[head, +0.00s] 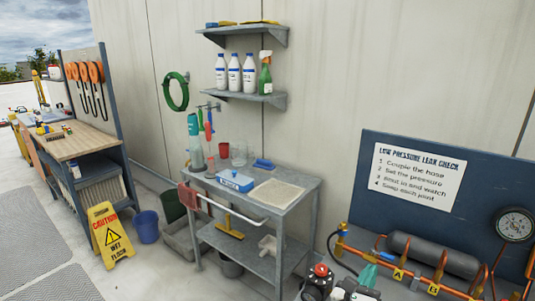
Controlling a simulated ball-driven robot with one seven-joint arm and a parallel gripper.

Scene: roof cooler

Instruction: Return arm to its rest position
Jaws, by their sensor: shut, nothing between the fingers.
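My gripper and arm do not show clearly in the head view, so their pose cannot be told. The head view looks over a grey metal work table (292,205) against a pale panel wall.
A yellow wet-floor sign (108,235) and blue bucket (147,227) stand on the floor at left, near a wooden-topped bench (75,143). At right, a leak-check board (418,172) stands behind copper pipework (405,274). A black, red-topped device (319,282) sits at the bottom edge.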

